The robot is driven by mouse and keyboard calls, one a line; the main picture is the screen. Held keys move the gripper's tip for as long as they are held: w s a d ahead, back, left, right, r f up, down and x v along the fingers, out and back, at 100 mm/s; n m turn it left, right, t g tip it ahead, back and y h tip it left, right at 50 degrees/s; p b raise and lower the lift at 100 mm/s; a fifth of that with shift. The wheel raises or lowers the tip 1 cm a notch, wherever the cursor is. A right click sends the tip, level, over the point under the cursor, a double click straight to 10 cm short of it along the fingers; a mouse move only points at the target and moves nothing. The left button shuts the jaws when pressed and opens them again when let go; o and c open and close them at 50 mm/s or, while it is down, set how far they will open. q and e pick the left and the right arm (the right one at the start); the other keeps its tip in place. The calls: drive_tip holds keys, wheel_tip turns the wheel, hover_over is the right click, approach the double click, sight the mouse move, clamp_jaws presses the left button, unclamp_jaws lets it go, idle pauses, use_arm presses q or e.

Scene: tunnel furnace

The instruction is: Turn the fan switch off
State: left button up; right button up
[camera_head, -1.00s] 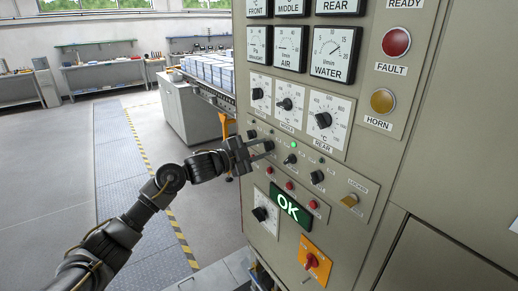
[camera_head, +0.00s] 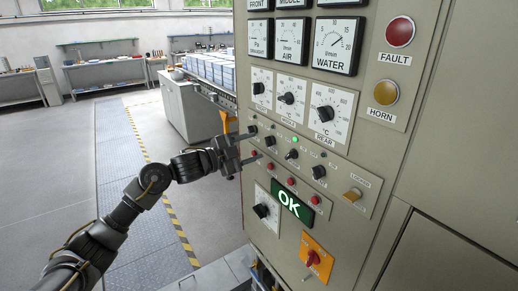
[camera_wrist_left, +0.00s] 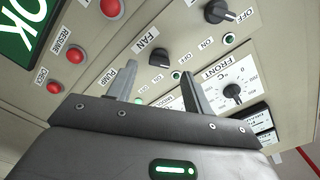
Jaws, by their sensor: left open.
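The fan switch is a black rotary knob beside the FAN label on the control panel. It shows in the left wrist view (camera_wrist_left: 160,58), just beyond and between my fingertips, and in the head view (camera_head: 270,141) just right of my gripper. My left gripper (camera_head: 253,146) is open and empty; its two fingers also show in the left wrist view (camera_wrist_left: 159,70). They appear apart from the knob. ON and OFF labels lie near the knob, but its exact pointing is hard to read. My right gripper is not in view.
Another black knob (camera_head: 291,154) sits right of the fan switch, and red buttons (camera_head: 291,181) lie below. A green OK display (camera_head: 290,203) and orange-backed red switch (camera_head: 313,257) are lower down. The floor left of the panel is clear.

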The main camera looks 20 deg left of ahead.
use_arm(q)
drive_tip(key=b+v, duration=0.2)
drive_tip(key=v, duration=0.5)
idle(0.3)
